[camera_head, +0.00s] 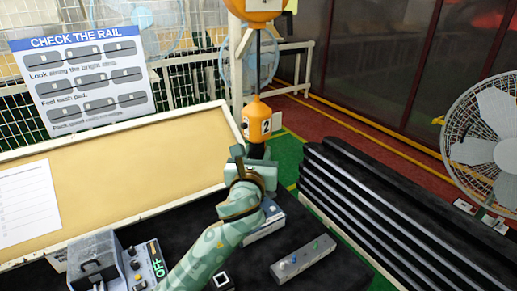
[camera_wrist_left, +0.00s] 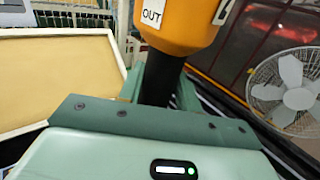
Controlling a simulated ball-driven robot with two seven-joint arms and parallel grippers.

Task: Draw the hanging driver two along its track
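Hanging driver two (camera_head: 257,122) has an orange body marked 2 and a dark lower grip. It hangs upright on a thin line below an orange overhead unit (camera_head: 256,6). My left gripper (camera_head: 256,158) is at the dark lower grip, below the orange body. In the left wrist view the driver's orange body (camera_wrist_left: 183,22) carries an OUT label. Its dark grip runs down between the fingers (camera_wrist_left: 163,90), with no clear gap seen on either side, so the gripper looks shut on it. The fingertips are partly hidden. The overhead track and my right gripper are out of view.
A tan board (camera_head: 130,175) stands behind. Black ribbed rails (camera_head: 390,215) and a fan (camera_head: 485,135) are at right. A "Check the rail" sign (camera_head: 88,80) is back left.

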